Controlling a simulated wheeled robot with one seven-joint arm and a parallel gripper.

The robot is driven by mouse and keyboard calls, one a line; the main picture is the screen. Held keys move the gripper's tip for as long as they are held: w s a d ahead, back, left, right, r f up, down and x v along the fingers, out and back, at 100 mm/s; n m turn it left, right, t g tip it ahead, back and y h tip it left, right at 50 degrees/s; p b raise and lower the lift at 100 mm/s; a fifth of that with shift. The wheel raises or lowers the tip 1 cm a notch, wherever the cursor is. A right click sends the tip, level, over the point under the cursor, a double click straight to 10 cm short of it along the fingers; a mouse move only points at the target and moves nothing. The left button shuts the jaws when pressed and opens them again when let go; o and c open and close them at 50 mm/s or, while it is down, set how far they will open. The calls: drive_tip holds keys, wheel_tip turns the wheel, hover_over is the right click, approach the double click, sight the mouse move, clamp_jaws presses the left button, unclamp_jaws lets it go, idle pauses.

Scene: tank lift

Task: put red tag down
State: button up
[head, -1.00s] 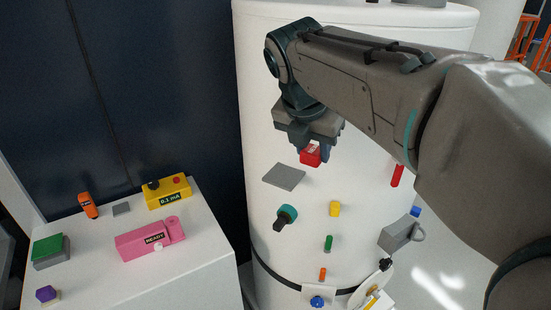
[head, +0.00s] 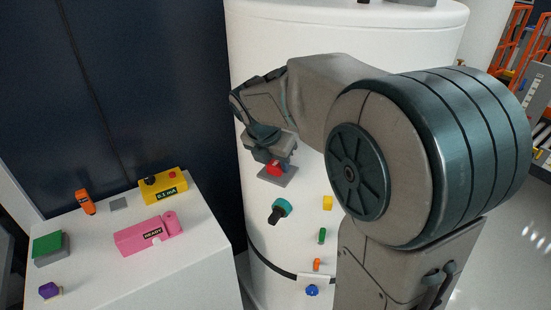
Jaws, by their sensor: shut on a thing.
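The red tag (head: 273,168) is between the fingers of my gripper (head: 272,161), which is shut on it. The gripper points down in front of the white tank (head: 300,100). The tag shows just above or against a flat grey plate (head: 279,177) on the tank; I cannot tell if they touch. The gripper and arm hide part of the tag and the plate's upper side.
A teal-and-black knob (head: 279,210), a yellow block (head: 327,202), a green piece (head: 322,236) and a blue knob (head: 312,290) are below. A white bench (head: 190,262) at left carries a pink READY box (head: 148,235) and a yellow meter (head: 163,186). My arm covers the tank's right side.

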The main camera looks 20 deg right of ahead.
drive_tip(key=o, duration=1)
drive_tip(key=shift+f, duration=0.1)
drive_tip(key=shift+o, duration=0.2)
drive_tip(key=shift+a+r, duration=0.1)
drive_tip(key=shift+r, duration=0.45)
drive_tip(key=b+v, duration=0.1)
drive_tip(key=v, duration=1)
drive_tip(key=s+d+f+m+y, duration=0.1)
drive_tip(key=s+f+m, duration=0.5)
drive_tip(key=s+m, duration=0.3)
drive_tip(key=s+d+f+m+y, duration=0.2)
drive_tip(key=s+f+m, duration=0.5)
drive_tip(key=m, duration=1.1)
drive_tip(key=shift+s+t, duration=0.4)
drive_tip(key=shift+s, duration=0.65)
